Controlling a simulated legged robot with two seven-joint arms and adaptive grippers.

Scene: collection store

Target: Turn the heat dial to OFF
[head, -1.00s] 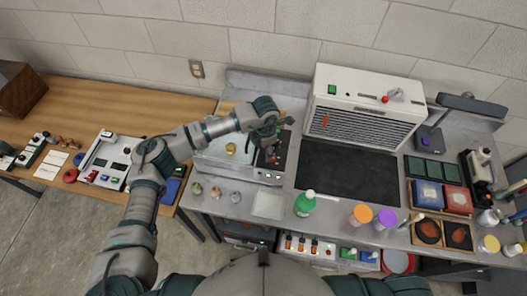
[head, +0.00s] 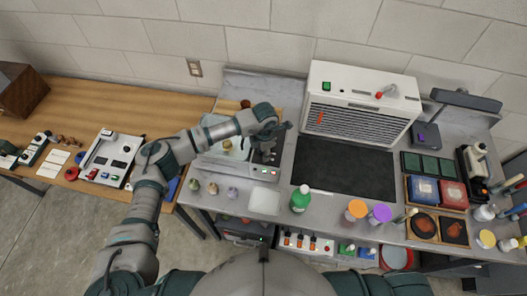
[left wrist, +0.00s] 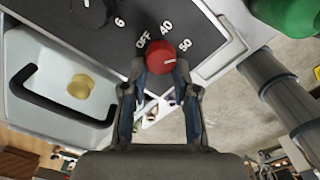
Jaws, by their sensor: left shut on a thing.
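The heat dial (left wrist: 160,55) is a round red knob with a white pointer line, on a dark panel in the left wrist view. The marks OFF (left wrist: 143,40), 40 and 50 are printed around it. The pointer line lies on the knob's right part; I cannot tell exactly which mark it faces. My left gripper (left wrist: 159,72) is shut on the dial, one finger on each side. In the head view the left gripper (head: 267,152) is over the device panel (head: 262,174) and hides the dial. My right gripper is not in view.
A black knob (left wrist: 90,10) sits on the same panel, beside a pale basin with a black handle (left wrist: 48,95) and a yellow disc (left wrist: 80,86). A green bottle (head: 301,200) stands to the right in the head view. A black mat (head: 345,166) lies clear before a white vented unit (head: 360,103).

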